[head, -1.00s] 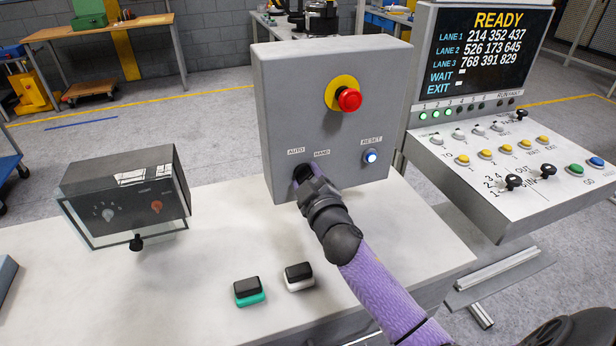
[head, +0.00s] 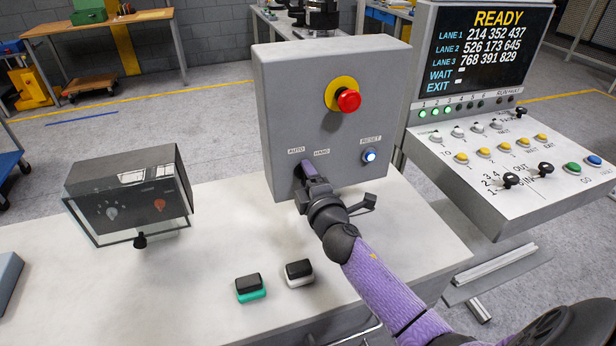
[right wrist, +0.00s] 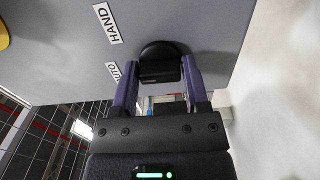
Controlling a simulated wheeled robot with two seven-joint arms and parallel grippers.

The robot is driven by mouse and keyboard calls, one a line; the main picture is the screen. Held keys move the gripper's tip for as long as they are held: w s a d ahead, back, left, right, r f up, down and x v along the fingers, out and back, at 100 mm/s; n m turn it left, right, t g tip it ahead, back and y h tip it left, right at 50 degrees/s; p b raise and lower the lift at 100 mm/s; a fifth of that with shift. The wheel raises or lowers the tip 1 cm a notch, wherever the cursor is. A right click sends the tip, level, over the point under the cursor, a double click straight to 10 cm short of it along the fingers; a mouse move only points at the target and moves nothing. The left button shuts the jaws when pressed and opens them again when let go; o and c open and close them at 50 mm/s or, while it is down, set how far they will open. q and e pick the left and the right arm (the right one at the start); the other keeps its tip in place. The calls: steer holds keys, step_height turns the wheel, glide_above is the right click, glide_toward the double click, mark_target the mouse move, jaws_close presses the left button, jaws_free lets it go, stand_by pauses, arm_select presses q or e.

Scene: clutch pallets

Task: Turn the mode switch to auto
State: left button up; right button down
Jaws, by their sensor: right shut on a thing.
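The grey control box (head: 283,98) stands on the white bench. Its front carries the AUTO label (head: 296,150) and the HAND label (head: 321,153). My right gripper (head: 307,170) is at the box front, just below these labels, and hides the mode switch in the head view. In the right wrist view, the black mode switch knob (right wrist: 160,70) sits between the two purple fingers, which are shut on it. The HAND label also shows there (right wrist: 107,23), with the AUTO label (right wrist: 122,72) partly behind a finger. Which label the knob points at cannot be told. My left gripper is out of view.
A glass-fronted dark box (head: 130,190) stands left. A console (head: 505,165) stands right.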

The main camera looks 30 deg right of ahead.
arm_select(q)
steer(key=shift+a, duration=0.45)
arm_select(e)
steer(key=shift+c, duration=0.8)
jaws_free()
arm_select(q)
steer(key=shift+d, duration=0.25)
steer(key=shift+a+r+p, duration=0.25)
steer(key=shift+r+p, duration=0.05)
arm_select(e)
steer(key=v, duration=1)
